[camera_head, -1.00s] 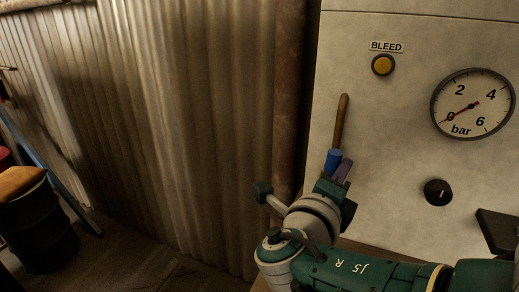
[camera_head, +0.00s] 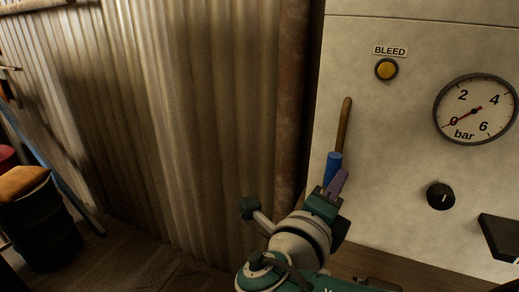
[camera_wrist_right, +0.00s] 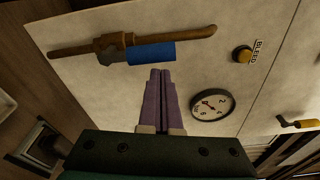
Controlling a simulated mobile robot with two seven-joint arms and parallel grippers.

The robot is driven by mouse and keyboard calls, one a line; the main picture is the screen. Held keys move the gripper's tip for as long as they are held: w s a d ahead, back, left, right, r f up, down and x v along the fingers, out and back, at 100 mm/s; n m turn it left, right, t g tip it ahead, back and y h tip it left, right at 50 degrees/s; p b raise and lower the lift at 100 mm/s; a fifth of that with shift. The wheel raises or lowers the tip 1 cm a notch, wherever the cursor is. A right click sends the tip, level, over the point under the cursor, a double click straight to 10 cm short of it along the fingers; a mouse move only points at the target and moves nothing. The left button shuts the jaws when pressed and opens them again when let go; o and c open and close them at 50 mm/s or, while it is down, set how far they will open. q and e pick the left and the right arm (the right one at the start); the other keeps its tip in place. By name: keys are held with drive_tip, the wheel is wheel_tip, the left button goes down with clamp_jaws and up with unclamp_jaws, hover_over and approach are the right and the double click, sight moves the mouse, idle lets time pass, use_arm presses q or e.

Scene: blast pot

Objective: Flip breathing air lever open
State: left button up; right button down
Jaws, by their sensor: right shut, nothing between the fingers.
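A blue lever sleeve (camera_head: 333,166) shows in front of a brown pipe (camera_head: 344,122) on the pale panel. In the right wrist view the blue sleeve (camera_wrist_right: 152,53) lies along the pipe, beside a brass-coloured valve body (camera_wrist_right: 110,45). I see no label on it. My right gripper (camera_head: 340,178) has purple fingers, which also show in the wrist view (camera_wrist_right: 160,74). They are shut together and empty, with tips close to the blue sleeve; I cannot tell whether they touch it. The valve body is hidden in the head view. My left gripper is out of view.
The panel carries a yellow BLEED button (camera_head: 386,69), a bar gauge (camera_head: 475,109) reading about zero and a black knob (camera_head: 440,196). A yellow-handled lever (camera_wrist_right: 300,123) shows at right in the wrist view. A corrugated wall (camera_head: 180,120) and dark drum (camera_head: 40,225) stand left.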

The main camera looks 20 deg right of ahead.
drive_tip(key=v, duration=0.6)
drive_tip(key=shift+s+a, duration=0.15)
drive_tip(key=shift+a, duration=0.15)
